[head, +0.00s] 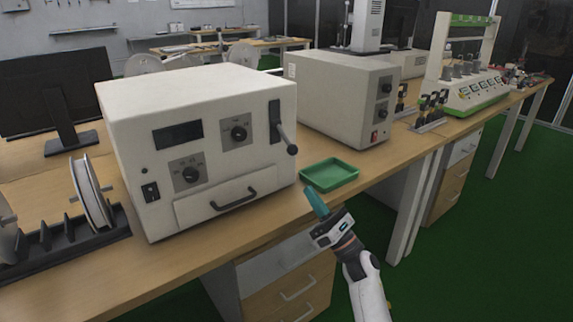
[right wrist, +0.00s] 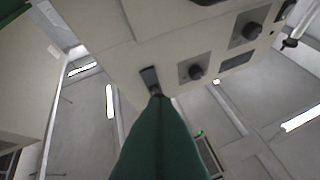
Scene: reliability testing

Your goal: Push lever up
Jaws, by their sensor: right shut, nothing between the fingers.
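The white box-shaped device (head: 200,100) stands on the wooden bench. Its lever (head: 285,136) sticks out of a dark slot (head: 274,118) at the right of the front face and slopes down to a round dark end. My right gripper (head: 313,200) is shut and empty, its teal fingers pointing up, below and slightly right of the lever's end. In the right wrist view the device face looks upside down. The green fingers (right wrist: 158,140) overlap the slot area (right wrist: 150,78) and mostly hide the lever; I cannot tell whether they touch. My left gripper is out of view.
A green tray (head: 329,175) lies right of the device, close behind my right gripper. A second white device (head: 340,95) stands further back. A spool rack (head: 65,245) is at the left. The device's drawer handle (head: 234,198) protrudes. Open floor lies right of the bench.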

